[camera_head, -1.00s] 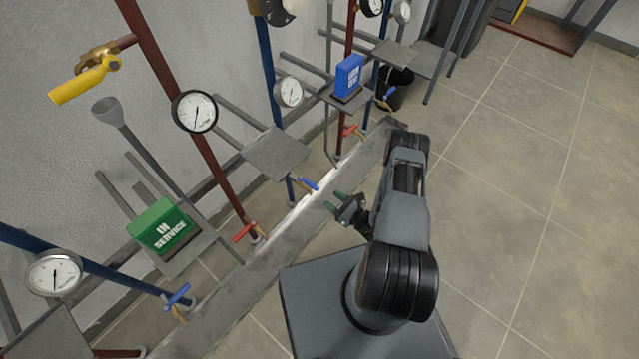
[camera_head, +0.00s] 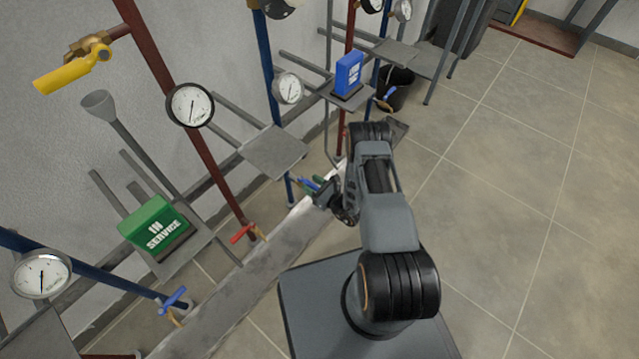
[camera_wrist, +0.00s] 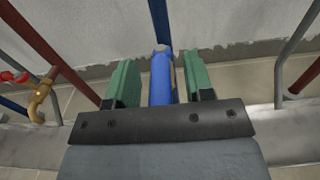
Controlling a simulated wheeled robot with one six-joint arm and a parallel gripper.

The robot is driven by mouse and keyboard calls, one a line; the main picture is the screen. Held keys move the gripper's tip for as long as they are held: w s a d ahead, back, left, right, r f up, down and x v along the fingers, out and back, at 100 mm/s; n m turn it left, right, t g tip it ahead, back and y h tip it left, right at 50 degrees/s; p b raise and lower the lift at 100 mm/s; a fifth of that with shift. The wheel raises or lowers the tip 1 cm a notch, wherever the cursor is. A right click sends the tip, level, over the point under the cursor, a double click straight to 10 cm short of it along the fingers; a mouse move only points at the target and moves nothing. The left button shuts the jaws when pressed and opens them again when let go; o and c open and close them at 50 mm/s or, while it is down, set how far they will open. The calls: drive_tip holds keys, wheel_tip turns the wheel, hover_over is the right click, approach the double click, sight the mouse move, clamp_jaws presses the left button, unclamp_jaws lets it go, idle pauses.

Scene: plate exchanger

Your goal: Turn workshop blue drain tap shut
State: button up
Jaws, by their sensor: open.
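A blue drain tap handle (camera_head: 306,184) sits low on the blue pipe in the middle of the head view. In the wrist view the blue handle (camera_wrist: 160,82) lies between my two green fingertips, pointing along them. My gripper (camera_wrist: 161,78) is open, with one finger on each side of the handle. A gap shows on the left; the right finger is closer to it. In the head view my gripper (camera_head: 315,186) partly hides the handle. No label is readable on this tap.
Other blue taps stand at lower left (camera_head: 175,299) and farther back (camera_head: 388,95). A red tap (camera_head: 243,234) is to the left, also in the wrist view (camera_wrist: 14,77). A grey shelf (camera_head: 273,151) overhangs nearby. A green sign (camera_head: 155,226) and gauges line the wall. Floor at right is clear.

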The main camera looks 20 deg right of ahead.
drive_tip(key=shift+c, duration=0.3)
clamp_jaws()
